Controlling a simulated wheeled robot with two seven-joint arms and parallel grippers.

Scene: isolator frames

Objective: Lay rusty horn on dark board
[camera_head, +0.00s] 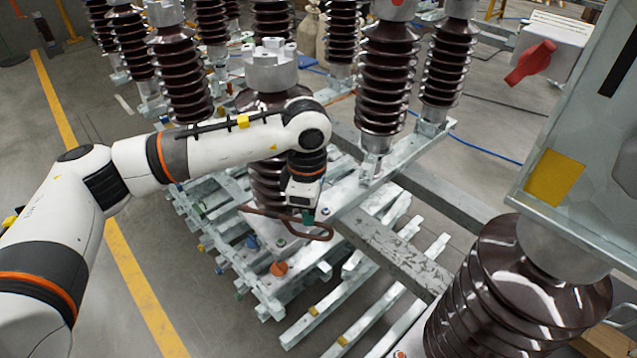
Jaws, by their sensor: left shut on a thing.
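The rusty horn (322,236) is a thin brown bent rod with a loop at its right end. My left gripper (308,214) comes down from the upper arm side and is shut on it, above the metal frame in the middle of the head view. The gripper covers part of the rod. A dark, worn board (395,257) lies slanting just to the right of the horn, across the pale metal bars. The horn's loop is near the board's upper left end; I cannot tell the height between them. My right gripper is not in view.
Brown ribbed insulators (387,75) stand behind and around the frame. A large insulator (510,290) and a grey cabinet (580,150) with a yellow patch crowd the right. A red handle (530,63) juts out at the upper right. Grey floor (200,290) is open at left.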

